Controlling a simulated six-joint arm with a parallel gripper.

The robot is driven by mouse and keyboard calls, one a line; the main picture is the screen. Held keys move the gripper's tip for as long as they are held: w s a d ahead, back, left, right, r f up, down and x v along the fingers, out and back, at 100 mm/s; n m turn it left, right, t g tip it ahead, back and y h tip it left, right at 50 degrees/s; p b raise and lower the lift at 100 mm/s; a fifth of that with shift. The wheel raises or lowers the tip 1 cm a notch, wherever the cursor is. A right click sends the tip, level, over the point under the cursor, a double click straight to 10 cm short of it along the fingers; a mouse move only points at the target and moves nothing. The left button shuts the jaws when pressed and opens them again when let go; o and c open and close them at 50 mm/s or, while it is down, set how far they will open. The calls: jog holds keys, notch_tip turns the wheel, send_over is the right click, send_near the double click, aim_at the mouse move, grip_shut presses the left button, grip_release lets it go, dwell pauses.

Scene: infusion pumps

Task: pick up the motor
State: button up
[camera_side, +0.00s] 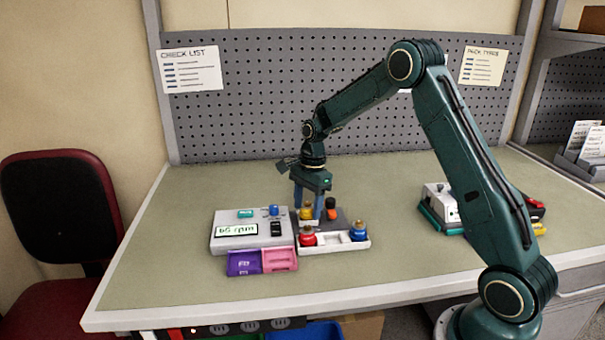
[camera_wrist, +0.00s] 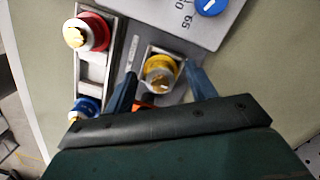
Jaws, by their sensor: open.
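Several colored motors with brass tops are in view. A yellow motor (camera_side: 306,213) sits in a holder on a grey base, and it shows in the wrist view (camera_wrist: 160,72). My gripper (camera_side: 308,206) is above it, pointing down. In the wrist view, its two blue fingers (camera_wrist: 161,78) stand apart on either side of the yellow motor. I cannot tell whether they touch it. A red motor (camera_side: 308,237) and a blue motor (camera_side: 358,232) stand in the white tray (camera_side: 334,241), with empty slots between them.
The grey pump box (camera_side: 222,240) with a display and knobs stands left of the yellow motor. Purple (camera_side: 243,263) and pink (camera_side: 280,260) bins lie in front. An orange item (camera_side: 330,208) is close behind my gripper. The front left tabletop is clear.

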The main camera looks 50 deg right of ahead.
aim_at(307, 203)
jog(key=c, duration=1.2)
jog(key=shift+o, duration=0.2)
jog(key=shift+r, duration=0.2)
notch_tip(307, 203, up, 20)
jog(key=shift+f, duration=0.2)
jog(key=shift+a+f, duration=0.1)
jog(key=shift+a, duration=0.05)
dwell(0.5)
